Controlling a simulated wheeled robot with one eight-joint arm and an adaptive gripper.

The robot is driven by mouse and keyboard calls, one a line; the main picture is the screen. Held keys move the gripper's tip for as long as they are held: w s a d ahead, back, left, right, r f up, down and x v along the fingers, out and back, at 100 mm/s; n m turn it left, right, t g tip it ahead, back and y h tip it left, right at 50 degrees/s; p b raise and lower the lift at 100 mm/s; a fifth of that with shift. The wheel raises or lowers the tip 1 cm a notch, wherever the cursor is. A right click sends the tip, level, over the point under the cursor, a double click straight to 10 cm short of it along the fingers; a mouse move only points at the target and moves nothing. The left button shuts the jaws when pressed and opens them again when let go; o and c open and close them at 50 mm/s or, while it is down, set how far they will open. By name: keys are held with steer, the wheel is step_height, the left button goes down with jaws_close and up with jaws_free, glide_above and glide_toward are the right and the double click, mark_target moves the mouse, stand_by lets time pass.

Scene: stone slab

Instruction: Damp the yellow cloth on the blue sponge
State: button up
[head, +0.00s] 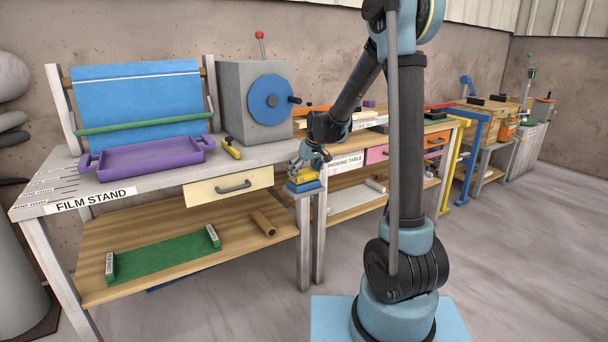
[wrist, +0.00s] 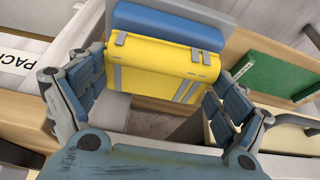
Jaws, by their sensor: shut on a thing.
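The yellow cloth (wrist: 160,68) is a thick folded pad with grey bands, in the middle of the wrist view. My gripper (wrist: 165,75) has its fingers on the cloth's left and right sides and is shut on it. The blue sponge (wrist: 172,24) shows just beyond the cloth. In the head view the yellow cloth (head: 301,177) is directly above the blue sponge (head: 303,187), at the top of a small post by the film stand's right end. The two look to be touching, but any small gap is hard to see. My gripper (head: 305,167) points down from above.
The film stand (head: 60,185) holds a purple tray (head: 145,158) and a grey box (head: 228,105) with a blue wheel. A cream drawer (head: 220,193) is left of the sponge. A green mat (head: 165,257) lies on the lower shelf. The packing table (head: 345,163) stands to the right.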

mark_target(305, 173)
steer(key=shift+f, duration=0.35)
stand_by(1.2)
steer(key=shift+r, duration=3.5)
